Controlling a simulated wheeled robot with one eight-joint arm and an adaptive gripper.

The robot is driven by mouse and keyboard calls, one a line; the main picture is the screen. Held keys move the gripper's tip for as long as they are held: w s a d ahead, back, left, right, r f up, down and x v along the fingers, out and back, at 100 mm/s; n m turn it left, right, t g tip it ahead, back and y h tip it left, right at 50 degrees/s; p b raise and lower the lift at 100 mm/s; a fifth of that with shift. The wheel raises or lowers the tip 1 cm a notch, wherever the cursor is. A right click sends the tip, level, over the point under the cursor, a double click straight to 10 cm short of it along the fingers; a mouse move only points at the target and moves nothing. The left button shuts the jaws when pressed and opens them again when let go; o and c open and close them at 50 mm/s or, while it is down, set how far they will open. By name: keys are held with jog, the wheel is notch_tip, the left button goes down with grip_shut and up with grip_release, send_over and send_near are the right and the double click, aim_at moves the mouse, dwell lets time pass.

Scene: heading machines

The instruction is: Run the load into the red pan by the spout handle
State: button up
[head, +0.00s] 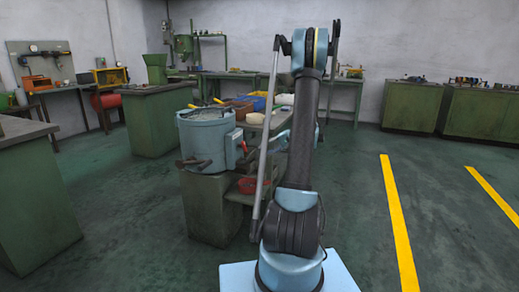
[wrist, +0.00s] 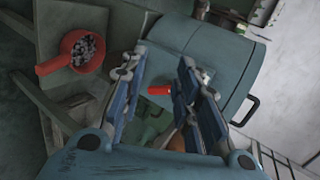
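The blue drum (head: 205,140) stands on a green pedestal in the head view; its blue side (wrist: 205,50) fills the upper right of the wrist view. A red handle (wrist: 160,90) shows between the fingers of my gripper (wrist: 163,60), below the drum; whether it touches a finger I cannot tell. My gripper is open, its two fingers well apart. The red pan (wrist: 72,63) lies to the left in the wrist view with small grey pieces in it. In the head view the pan (head: 250,187) sits low beside the pedestal. My arm hides the gripper in the head view.
A bench with coloured bins (head: 257,102) stands behind the drum. A black bar handle (wrist: 246,110) sticks out from the drum's side. Green cabinets (head: 412,105) stand along the right wall. The floor to the right, with yellow lines (head: 397,220), is clear.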

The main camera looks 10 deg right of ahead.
jog(key=s+a+r+g+h, duration=0.1)
jog(key=s+a+r, duration=0.3)
jog(key=s, duration=0.2)
jog(key=shift+s+a+r+n+h, duration=0.15)
jog(key=shift+s+a+n+h, duration=0.15)
jog(key=shift+a+n, duration=0.1)
dwell(0.3)
jog(key=s+a+r+n+g+h, duration=0.1)
jog(key=s+a+r+h, duration=0.15)
jog(key=s, duration=0.85)
jog(key=s+a+r+n+g+h, duration=0.15)
jog(key=s+a, duration=0.25)
jog(key=s, duration=0.6)
jog(key=s+d+f+h, duration=0.1)
jog(key=s+f, duration=0.2)
jog(key=s, duration=0.3)
jog(key=s+d+f+n+h, duration=0.1)
jog(key=s+f+h, duration=0.1)
jog(key=s, duration=0.5)
jog(key=s+d+f+n+h, duration=0.1)
jog(key=s+d+f+h, duration=0.1)
jog(key=s, duration=0.5)
jog(key=shift+f, duration=0.8)
